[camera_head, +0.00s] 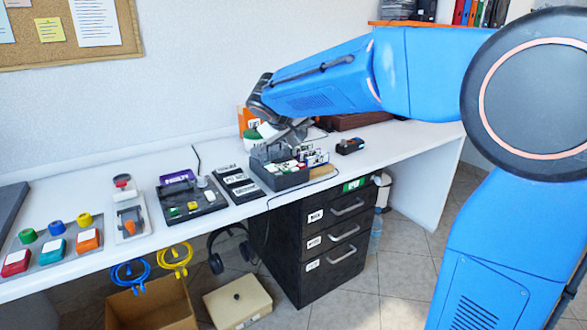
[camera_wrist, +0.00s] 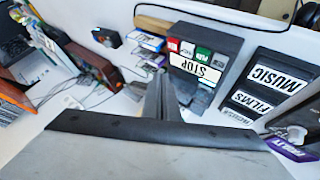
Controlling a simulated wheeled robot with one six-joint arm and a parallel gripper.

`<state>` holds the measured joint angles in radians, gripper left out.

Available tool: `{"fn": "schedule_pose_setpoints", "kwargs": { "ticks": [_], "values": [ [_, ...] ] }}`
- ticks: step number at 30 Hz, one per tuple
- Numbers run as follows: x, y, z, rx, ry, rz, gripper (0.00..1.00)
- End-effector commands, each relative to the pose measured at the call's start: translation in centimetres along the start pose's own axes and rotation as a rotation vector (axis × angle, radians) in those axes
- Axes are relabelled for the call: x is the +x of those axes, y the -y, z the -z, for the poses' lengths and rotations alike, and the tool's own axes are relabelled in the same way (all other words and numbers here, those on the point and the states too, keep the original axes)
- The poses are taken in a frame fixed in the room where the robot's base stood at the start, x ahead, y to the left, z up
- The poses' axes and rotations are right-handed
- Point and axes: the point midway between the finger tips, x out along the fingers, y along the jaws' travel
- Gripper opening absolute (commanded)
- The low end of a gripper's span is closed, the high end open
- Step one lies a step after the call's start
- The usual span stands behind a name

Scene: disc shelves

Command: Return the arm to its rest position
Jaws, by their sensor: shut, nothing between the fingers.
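My blue arm (camera_head: 330,80) reaches out from the right over the white desk. My gripper (camera_head: 278,138) is at its far end, low above or beside a dark box with small coloured labels (camera_head: 280,180). In the wrist view my gripper (camera_wrist: 163,95) shows with its fingers together and nothing between them. The dark box (camera_wrist: 225,45) is beyond the fingers in that view, with a white STOP label and red, white and green tabs. I cannot tell whether the fingers touch it.
A dark rack labelled MUSIC and FILMS (camera_wrist: 255,85) lies beside the box. A small black device (camera_head: 350,146) sits to its right. A tray of coloured buttons (camera_head: 55,244) is at the left. Black drawers (camera_head: 318,240) stand below. The desk's right end is clear.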

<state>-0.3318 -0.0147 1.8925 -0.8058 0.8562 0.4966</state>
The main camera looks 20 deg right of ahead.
Motion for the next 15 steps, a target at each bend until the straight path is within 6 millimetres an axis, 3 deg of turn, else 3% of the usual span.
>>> {"fn": "schedule_pose_setpoints", "kwargs": {
  "ticks": [8,11,15],
  "values": [
    [-0.4,-0.5,-1.0,0.008,0.009,0.006,0.0],
    [-1.3,-1.5,-3.4,0.026,0.03,0.02,0.0],
    [-3.2,-3.1,-8.5,0.065,0.074,0.058,0.0]
  ]
}}
